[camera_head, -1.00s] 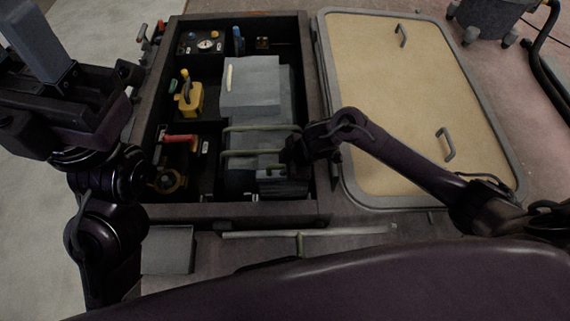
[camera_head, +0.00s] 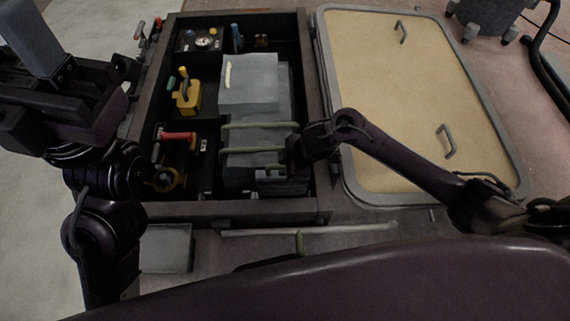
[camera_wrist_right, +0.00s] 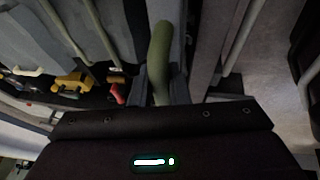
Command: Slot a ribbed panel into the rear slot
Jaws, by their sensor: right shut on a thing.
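My right gripper (camera_head: 278,178) reaches into the right compartment of the dark open box. It is shut on a green bar handle, which shows between its grey fingers in the right wrist view (camera_wrist_right: 159,50). A grey panel (camera_head: 236,180) shows under and beside the gripper at the near end of the compartment; its ribs and lower edge are hidden. Two more green bar handles (camera_head: 260,126) lie over grey panels just behind it. My left gripper (camera_head: 40,45) is raised at the upper left, away from the box. Its jaw gap is unclear.
A large grey block with a pale handle (camera_head: 228,74) fills the back of the compartment. Yellow (camera_head: 187,97) and red-handled (camera_head: 178,136) fittings stand at the left. A tan hatch lid (camera_head: 400,110) lies right of the box. A pale rod (camera_head: 310,229) lies in front.

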